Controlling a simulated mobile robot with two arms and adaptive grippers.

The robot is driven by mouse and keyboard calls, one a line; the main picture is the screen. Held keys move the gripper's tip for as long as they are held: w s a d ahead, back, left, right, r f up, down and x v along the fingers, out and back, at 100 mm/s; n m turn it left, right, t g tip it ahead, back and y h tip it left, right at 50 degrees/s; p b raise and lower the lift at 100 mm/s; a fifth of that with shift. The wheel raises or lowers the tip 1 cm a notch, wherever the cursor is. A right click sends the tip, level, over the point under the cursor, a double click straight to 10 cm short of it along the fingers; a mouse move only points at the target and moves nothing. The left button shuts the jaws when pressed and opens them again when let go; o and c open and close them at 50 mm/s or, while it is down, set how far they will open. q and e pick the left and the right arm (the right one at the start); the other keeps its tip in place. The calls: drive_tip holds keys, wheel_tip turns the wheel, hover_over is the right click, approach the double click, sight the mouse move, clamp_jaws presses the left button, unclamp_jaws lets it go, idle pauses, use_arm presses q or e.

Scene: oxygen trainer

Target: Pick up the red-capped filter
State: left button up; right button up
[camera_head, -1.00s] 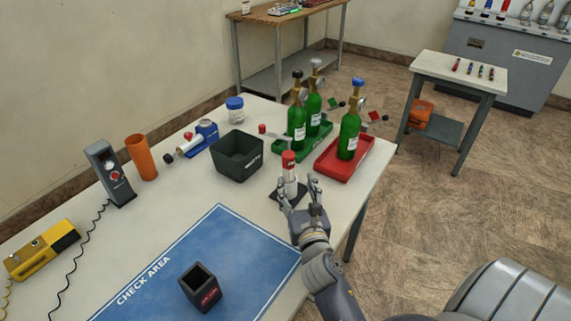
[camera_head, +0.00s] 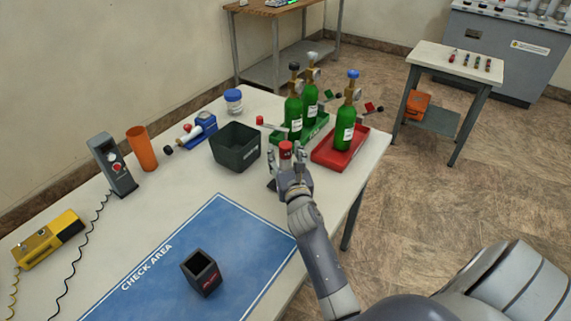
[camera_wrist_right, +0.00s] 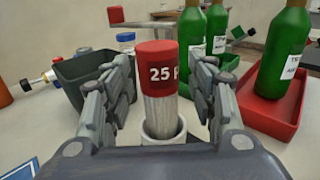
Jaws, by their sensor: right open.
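The red-capped filter (camera_wrist_right: 158,92) stands upright in a small light-coloured round holder (camera_wrist_right: 163,128) in the right wrist view. Its red cap bears the marking "25". In the head view its red cap (camera_head: 286,149) shows just behind my right gripper, which hides most of its body. My right gripper (camera_head: 286,160) is open, and in the wrist view its fingers (camera_wrist_right: 158,95) stand on either side of the filter. Gaps show between the filter and both fingers. My left gripper is not in view.
A dark bin (camera_head: 236,150) stands left of the filter. A red tray (camera_head: 325,155) and a green tray (camera_head: 290,140) with green bottles are behind and to the right. The blue check area (camera_head: 215,235) holds a dark box (camera_head: 201,272). An orange cylinder (camera_head: 142,148) stands farther left.

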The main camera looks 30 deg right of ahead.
drive_tip(key=shift+s+r, duration=0.1)
drive_tip(key=shift+c, duration=1)
drive_tip(key=shift+a, duration=0.1)
drive_tip(key=c, duration=0.9)
drive_tip(key=shift+c, duration=0.3)
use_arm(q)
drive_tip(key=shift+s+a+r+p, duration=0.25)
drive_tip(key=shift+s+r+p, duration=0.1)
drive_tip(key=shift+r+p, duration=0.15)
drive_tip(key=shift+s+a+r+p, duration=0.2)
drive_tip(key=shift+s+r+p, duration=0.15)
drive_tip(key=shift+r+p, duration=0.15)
use_arm(e)
wheel_tip(320, 180, up, 10)
